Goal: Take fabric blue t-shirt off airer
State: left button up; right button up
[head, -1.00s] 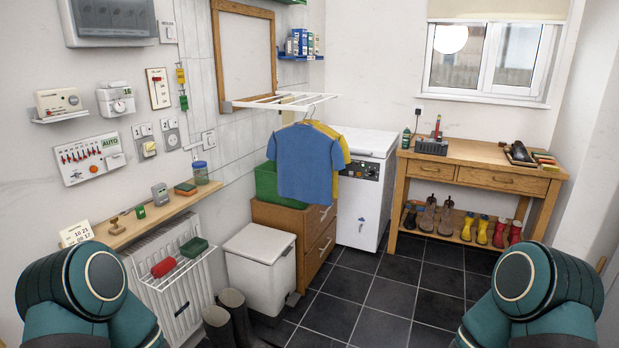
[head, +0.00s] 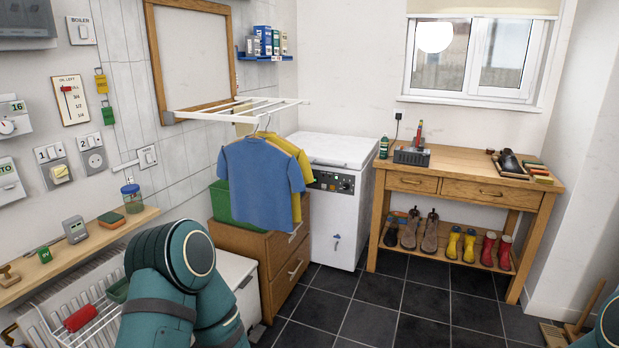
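The blue t-shirt (head: 260,186) hangs on a hanger from the white wall airer (head: 243,110), left of the middle in the head view. A yellow t-shirt (head: 299,165) hangs right behind it, partly covered. The shirts hang in front of a wooden drawer unit and a green crate. My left arm's teal links stand at the lower left, apart from the shirt. A bit of my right arm shows at the lower right edge. Neither gripper is in view.
A wooden drawer unit (head: 285,272) with a green crate (head: 221,203) stands below the shirts. A white chest appliance (head: 336,226) and a wooden bench (head: 462,178) with boots on its shelf stand beyond. Dark tiled floor (head: 400,299) is clear in front.

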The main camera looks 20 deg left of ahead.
aim_at(260, 175)
jog(key=i+l+z, duration=0.15)
jog(key=i+z, duration=0.2)
jog(key=i, duration=1)
jog(key=i+u, duration=0.35)
jog(key=i+l+u, duration=0.15)
jog(key=u, duration=0.2)
jog(key=i+l+u, duration=0.25)
jog(key=u, duration=0.15)
jog(key=i+l+u, duration=0.15)
jog(key=u, duration=0.2)
jog(key=i+l+u, duration=0.15)
jog(key=u, duration=0.25)
jog(key=i+l+u, duration=0.1)
jog(key=l+u, duration=0.25)
